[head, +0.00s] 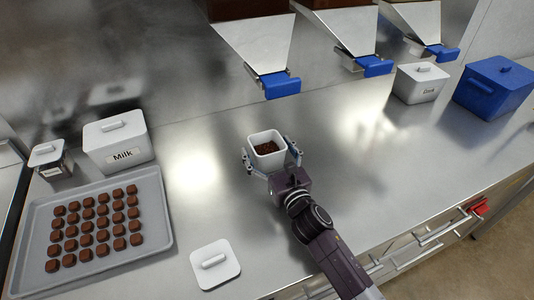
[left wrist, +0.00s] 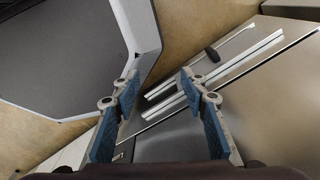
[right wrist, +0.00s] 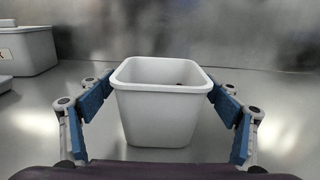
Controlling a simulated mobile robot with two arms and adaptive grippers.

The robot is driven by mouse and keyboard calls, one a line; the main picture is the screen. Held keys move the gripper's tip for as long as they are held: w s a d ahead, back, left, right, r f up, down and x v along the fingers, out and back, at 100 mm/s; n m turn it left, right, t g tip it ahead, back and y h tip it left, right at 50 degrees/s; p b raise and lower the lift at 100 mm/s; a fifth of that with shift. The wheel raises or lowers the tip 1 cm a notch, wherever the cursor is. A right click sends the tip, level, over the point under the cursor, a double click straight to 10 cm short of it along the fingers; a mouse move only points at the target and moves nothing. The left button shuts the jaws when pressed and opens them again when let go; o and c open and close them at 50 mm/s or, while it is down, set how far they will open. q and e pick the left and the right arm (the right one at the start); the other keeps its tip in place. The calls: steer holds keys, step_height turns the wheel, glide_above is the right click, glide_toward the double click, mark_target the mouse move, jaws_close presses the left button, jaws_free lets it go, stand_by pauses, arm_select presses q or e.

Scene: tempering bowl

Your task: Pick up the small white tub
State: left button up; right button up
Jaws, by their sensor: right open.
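The small white tub (head: 267,161) stands upright and uncovered on the steel counter, with dark brown pieces inside. It also shows in the right wrist view (right wrist: 160,115), centred between my fingers. My right gripper (head: 270,156) is open, with one finger on each side of the tub. In the right wrist view (right wrist: 163,105) the fingertips are beside its walls; I cannot tell whether they touch. My left gripper (left wrist: 157,85) is open and empty in the left wrist view, and is not in the head view.
A white lid (head: 215,270) lies on the counter. A tray (head: 165,232) of chocolates and the Milk container (head: 115,155) stand at left. Dispensers with blue flaps (head: 281,85) hang above the back. A white container (head: 418,88) and a blue box (head: 492,92) stand at right.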

steer(key=shift+w, duration=0.1)
steer(key=shift+c, duration=0.2)
steer(key=c, duration=1.6)
